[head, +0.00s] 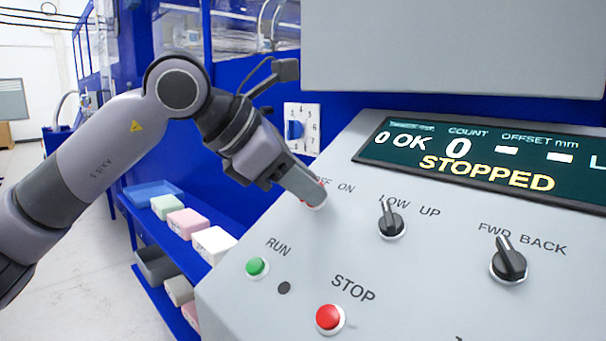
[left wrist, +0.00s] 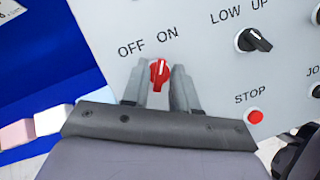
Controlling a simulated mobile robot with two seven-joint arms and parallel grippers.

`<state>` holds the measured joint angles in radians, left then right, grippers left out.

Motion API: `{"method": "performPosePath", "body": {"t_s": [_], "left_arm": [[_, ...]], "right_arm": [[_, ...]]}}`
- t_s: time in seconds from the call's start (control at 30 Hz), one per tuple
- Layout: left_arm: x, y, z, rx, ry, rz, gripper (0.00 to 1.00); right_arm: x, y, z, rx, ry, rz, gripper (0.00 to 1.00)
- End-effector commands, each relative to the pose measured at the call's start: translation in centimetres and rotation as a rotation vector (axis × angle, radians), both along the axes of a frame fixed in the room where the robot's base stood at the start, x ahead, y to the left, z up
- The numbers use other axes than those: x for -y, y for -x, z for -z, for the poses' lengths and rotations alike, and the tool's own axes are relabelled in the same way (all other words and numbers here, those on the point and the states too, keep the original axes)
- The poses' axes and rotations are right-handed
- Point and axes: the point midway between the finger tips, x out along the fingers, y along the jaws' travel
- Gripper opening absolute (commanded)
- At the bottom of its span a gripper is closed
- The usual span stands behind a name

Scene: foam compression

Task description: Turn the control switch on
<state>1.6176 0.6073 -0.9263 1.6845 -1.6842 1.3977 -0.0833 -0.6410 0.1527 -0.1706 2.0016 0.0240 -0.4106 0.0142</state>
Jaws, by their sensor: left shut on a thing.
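The control switch (left wrist: 158,73) is a red rotary knob with a white pointer line, under the labels OFF and ON on the grey panel. In the left wrist view its line stands nearly upright, leaning slightly toward ON. My left gripper (left wrist: 158,82) has one finger on each side of the knob and is shut on it. In the head view the left gripper (head: 314,196) reaches down to the panel and hides most of the red switch (head: 323,183). The display (head: 485,163) reads STOPPED, with COUNT 0.
The LOW/UP knob (head: 391,222) and FWD/BACK knob (head: 509,262) stand to the right. The green RUN button (head: 257,267) and red STOP button (head: 328,318) are nearer the front. A blue shelf (head: 143,222) with foam blocks stands left of the panel.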

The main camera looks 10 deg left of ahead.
Motion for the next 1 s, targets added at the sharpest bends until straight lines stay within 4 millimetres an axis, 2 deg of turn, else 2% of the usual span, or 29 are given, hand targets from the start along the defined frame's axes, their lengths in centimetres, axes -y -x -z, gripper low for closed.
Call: {"method": "performPosePath", "body": {"t_s": [0.4,0.93,0.97,1.0], "left_arm": [[-0.05,-0.07,-0.15,0.053,-0.076,0.149,0.0],[-0.03,-0.07,-0.11,0.06,-0.085,0.167,0.0],[-0.03,-0.07,-0.11,0.06,-0.085,0.167,0.36],[-0.03,-0.07,-0.11,0.06,-0.085,0.167,0.36]], "right_arm": [[0.08,0.16,-0.4,-0.003,-0.001,0.013,0.0],[0.05,0.34,-0.4,-0.003,0.0,0.008,0.0],[0.05,0.34,-0.39,-0.004,0.001,0.007,0.0],[0.06,0.34,-0.39,-0.004,0.002,0.007,0.0]]}}
